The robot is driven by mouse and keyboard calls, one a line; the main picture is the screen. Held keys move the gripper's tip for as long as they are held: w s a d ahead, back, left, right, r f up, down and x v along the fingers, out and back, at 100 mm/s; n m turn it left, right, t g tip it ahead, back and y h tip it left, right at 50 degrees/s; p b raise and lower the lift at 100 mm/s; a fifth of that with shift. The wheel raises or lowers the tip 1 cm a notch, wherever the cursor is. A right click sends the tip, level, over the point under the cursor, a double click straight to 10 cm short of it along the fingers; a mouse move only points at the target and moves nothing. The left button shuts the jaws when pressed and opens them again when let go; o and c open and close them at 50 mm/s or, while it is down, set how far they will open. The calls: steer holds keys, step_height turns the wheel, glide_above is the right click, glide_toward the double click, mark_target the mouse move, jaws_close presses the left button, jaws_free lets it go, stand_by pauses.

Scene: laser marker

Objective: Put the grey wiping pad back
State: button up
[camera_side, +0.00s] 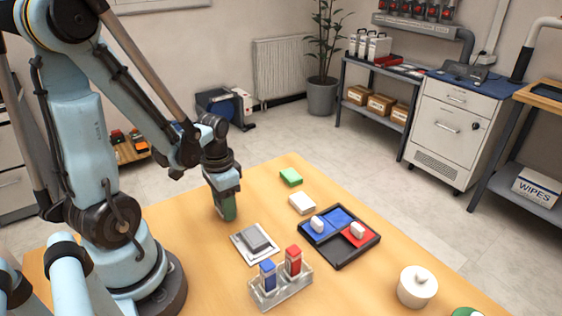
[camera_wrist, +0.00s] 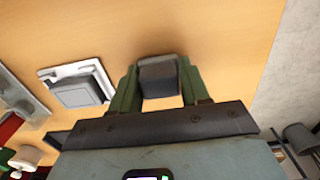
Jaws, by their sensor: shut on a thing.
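The grey wiping pad (camera_wrist: 158,78) shows in the wrist view as a dark grey block between the two green fingers of my gripper (camera_wrist: 157,90). My gripper is shut on it. In the side view my gripper (camera_side: 227,207) points down at the left part of the wooden table, and the pad is mostly hidden there by the fingers. I cannot tell whether the pad touches the table. A white square plate (camera_side: 240,243) with a grey block (camera_side: 257,238) on it lies in front of my gripper; the plate also shows in the wrist view (camera_wrist: 104,80).
A green pad (camera_side: 290,177) and a white pad (camera_side: 302,203) lie to the right.

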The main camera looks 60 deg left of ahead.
steer(key=shift+f, duration=0.55)
steer(key=o, duration=1.1)
step_height(320, 180, up, 13)
steer(key=shift+a+f, duration=0.2)
steer(key=w+d+r+t, duration=0.1)
steer(key=w+d+t, duration=0.6)
steer(key=d, duration=0.4)
steer(key=shift+d+r, duration=0.25)
steer(key=shift+r, duration=0.15)
